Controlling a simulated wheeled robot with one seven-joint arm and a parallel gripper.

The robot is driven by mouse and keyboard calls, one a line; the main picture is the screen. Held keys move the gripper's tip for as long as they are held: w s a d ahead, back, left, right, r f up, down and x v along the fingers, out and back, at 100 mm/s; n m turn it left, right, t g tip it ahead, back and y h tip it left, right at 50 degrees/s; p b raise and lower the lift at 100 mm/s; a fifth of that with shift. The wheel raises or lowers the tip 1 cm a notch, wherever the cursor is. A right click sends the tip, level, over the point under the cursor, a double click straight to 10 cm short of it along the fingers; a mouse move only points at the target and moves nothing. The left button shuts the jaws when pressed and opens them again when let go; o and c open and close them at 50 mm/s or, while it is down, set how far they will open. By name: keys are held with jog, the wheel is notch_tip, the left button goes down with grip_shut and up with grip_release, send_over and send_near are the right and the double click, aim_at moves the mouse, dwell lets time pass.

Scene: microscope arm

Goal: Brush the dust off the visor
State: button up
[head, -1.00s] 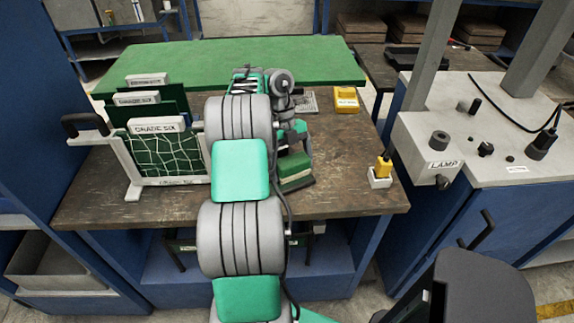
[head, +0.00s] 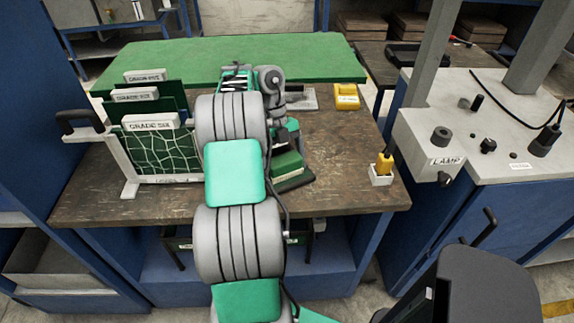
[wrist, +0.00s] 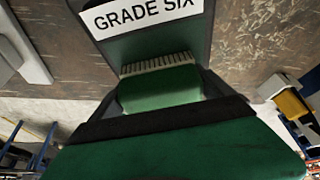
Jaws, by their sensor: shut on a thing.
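A green brush (wrist: 158,92) with pale bristles shows in the middle of the wrist view. My gripper (head: 283,140) is shut on the brush; the arm hides much of the grip in the head view. A dark-edged green surface fills the bottom of the wrist view. No separate dust can be made out.
A white rack (head: 130,170) with several labelled green plates stands on the bench's left. A yellow-topped item in a white holder (head: 381,180) sits at the right edge. A yellow box (head: 346,97) is farther back. The bench (head: 345,165) is clear between them.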

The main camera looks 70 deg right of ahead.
jog(key=shift+w+a, duration=0.5)
jog(key=shift+a, duration=0.1)
jog(key=shift+s+d, duration=0.1)
jog(key=shift+d, duration=0.05)
jog(key=shift+s+d+r, duration=0.1)
jog(key=shift+d, duration=0.1)
jog(key=shift+s+d, duration=0.45)
jog(key=shift+d, duration=0.05)
jog(key=shift+p, duration=0.35)
jog(key=shift+s+d+p, duration=0.45)
jog(key=shift+s+d, duration=0.25)
jog(key=shift+d, duration=0.1)
jog(key=shift+f, duration=0.2)
